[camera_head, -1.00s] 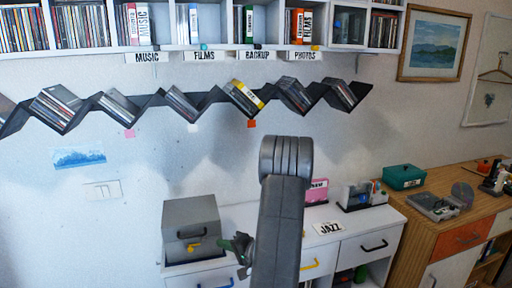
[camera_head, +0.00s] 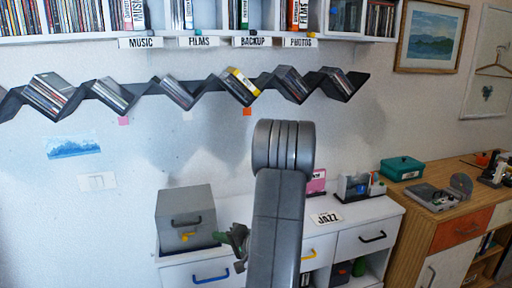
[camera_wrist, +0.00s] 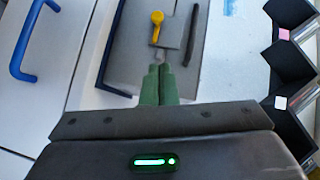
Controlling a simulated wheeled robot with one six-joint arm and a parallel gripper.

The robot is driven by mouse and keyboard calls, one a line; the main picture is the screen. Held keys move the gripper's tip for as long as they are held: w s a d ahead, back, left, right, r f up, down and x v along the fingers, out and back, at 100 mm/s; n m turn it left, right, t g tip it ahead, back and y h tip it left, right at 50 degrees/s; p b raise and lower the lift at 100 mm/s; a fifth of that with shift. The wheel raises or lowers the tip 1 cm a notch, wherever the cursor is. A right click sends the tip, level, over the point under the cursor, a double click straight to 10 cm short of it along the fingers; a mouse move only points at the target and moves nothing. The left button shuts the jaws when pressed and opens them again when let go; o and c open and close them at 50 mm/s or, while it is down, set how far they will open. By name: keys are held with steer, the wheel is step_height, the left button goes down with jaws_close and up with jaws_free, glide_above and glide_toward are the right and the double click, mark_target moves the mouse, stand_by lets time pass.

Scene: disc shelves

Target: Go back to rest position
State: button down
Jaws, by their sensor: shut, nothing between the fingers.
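My gripper (camera_head: 233,240) shows only in part, beside my arm and just right of the grey box (camera_head: 173,207). In the wrist view my gripper (camera_wrist: 158,72) has its two green fingers together with nothing between them. The grey box (camera_wrist: 125,50) lies beyond the fingertips there, with a yellow key (camera_wrist: 157,27) in its front and a dark handle (camera_wrist: 192,48). I cannot tell the exact gap between fingertips and box.
The box stands on a white cabinet (camera_head: 345,208) with drawers. A zigzag shelf (camera_head: 145,92) of discs runs along the wall above. Label signs hang under the upper shelf (camera_head: 270,35). A wooden desk (camera_head: 455,180) stands at right.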

steer(key=f+v, duration=0.1)
steer(key=v, duration=0.3)
steer(key=p+x, duration=0.1)
steer(key=x, duration=0.2)
steer(key=p+x, duration=0.2)
steer(key=x, duration=0.1)
steer(key=r+p+x, duration=0.1)
steer(key=x, duration=0.2)
steer(key=shift+w+r, duration=0.1)
steer(key=shift+w, duration=0.1)
steer(key=shift+d+p, duration=0.1)
steer(key=shift+p, duration=0.95)
steer(key=shift+d+p, duration=0.1)
steer(key=shift+p, duration=0.35)
